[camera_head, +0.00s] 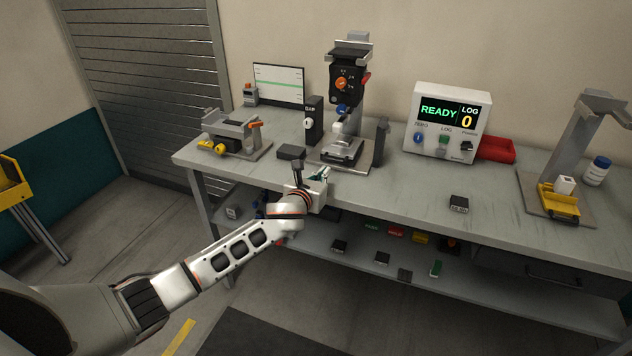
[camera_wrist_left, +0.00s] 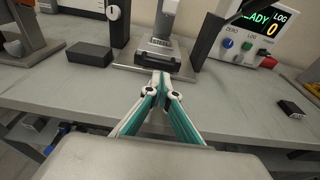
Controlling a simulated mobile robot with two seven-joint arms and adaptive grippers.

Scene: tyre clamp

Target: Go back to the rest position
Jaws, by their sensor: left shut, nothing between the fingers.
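My left gripper (camera_head: 320,176) is at the front edge of the workbench (camera_head: 400,185), in front of the stand with the black dial head (camera_head: 345,85). Its teal and white fingers are shut and empty. In the left wrist view the fingertips (camera_wrist_left: 161,80) meet just in front of the stand's grey base plate (camera_wrist_left: 150,71); whether they touch it I cannot tell. My left arm reaches in from the lower left of the head view. My right gripper is in neither view.
A black block (camera_wrist_left: 88,54) lies left of the fingers. A lower shelf (camera_head: 400,275) holds several small parts. Floor is free before the bench.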

